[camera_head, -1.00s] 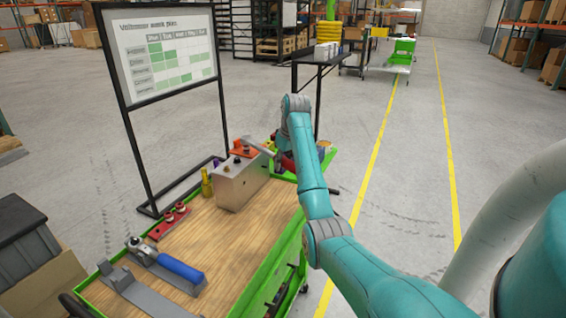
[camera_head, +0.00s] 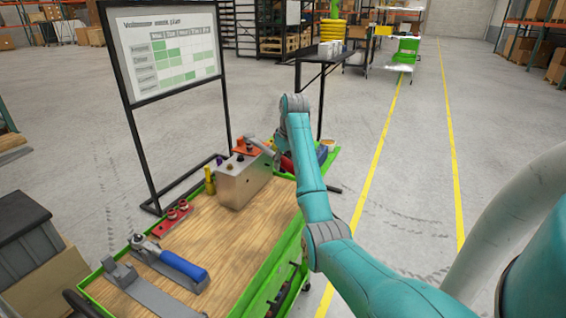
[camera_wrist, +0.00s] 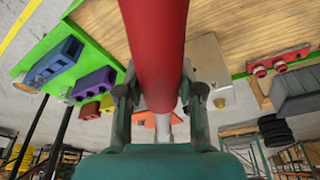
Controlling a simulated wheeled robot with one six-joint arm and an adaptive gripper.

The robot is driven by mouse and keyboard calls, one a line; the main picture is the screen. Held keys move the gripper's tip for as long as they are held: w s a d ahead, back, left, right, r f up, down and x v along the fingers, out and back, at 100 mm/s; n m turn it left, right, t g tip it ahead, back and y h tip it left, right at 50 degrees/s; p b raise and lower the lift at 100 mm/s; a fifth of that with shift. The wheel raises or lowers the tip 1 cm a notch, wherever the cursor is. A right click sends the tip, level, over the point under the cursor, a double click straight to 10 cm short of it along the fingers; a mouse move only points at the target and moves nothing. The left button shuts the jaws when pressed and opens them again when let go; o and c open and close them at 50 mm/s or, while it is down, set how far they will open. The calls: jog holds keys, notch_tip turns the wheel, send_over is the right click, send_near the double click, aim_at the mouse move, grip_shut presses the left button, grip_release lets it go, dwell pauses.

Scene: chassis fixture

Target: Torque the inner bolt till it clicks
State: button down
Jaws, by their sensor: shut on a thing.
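My gripper (camera_wrist: 158,98) is shut on the red handle (camera_wrist: 155,45) of a tool, which runs up between its two fingers in the wrist view. In the head view the red handle (camera_head: 288,163) shows beside my arm, with a grey shaft (camera_head: 261,145) reaching left to the metal block. The metal block (camera_head: 236,187) stands on the cart and carries an orange part (camera_head: 244,149) and small dark knobs on top. The shaft's end is close to the orange part; I cannot tell whether it sits on a bolt. The inner bolt cannot be made out.
A blue-handled tool (camera_head: 184,266) lies on a grey holder on the wooden cart top (camera_head: 232,238). A red block (camera_head: 173,218) with bolts and a yellow piece (camera_head: 209,181) stand left of the metal block. A framed board (camera_head: 167,50) rises behind. The cart's middle is clear.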

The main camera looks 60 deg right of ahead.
jog(key=shift+w+a, duration=0.25)
jog(key=shift+a, duration=0.15)
jog(key=shift+w+a+m, duration=0.15)
jog(key=shift+a+m, duration=0.1)
jog(key=shift+m, duration=0.15)
jog(key=shift+w+a, duration=0.1)
jog(key=shift+a, duration=0.05)
jog(key=shift+r, duration=0.2)
